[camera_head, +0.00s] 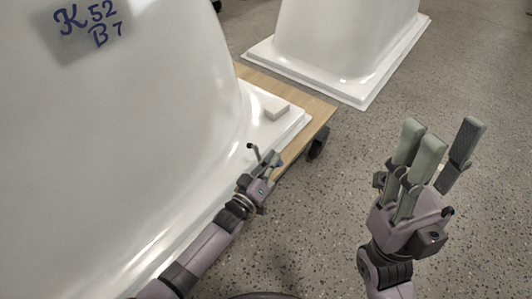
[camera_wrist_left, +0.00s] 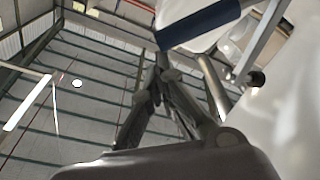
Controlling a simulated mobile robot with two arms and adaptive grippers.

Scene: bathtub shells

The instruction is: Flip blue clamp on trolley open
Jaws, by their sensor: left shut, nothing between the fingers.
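The blue clamp shows in the left wrist view as a dark blue bar (camera_wrist_left: 205,24), lying at a slant across the top, with a metal rod below and right of it. My left gripper (camera_wrist_left: 163,62) is shut and empty there, its fingertips close to the bar's lower left end; I cannot tell if they touch. In the head view my left gripper (camera_head: 270,160) is at the trolley's (camera_head: 321,124) near edge, beside a small dark lever (camera_head: 252,149); the gripper hides most of the clamp. My right gripper (camera_head: 437,140) is open and empty, raised over the floor.
A large white tub shell (camera_head: 130,120) marked "K 52 B 7" stands on the wooden trolley, close to my left arm. Another white shell (camera_head: 335,45) stands behind. The speckled floor (camera_head: 330,215) between my arms is clear.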

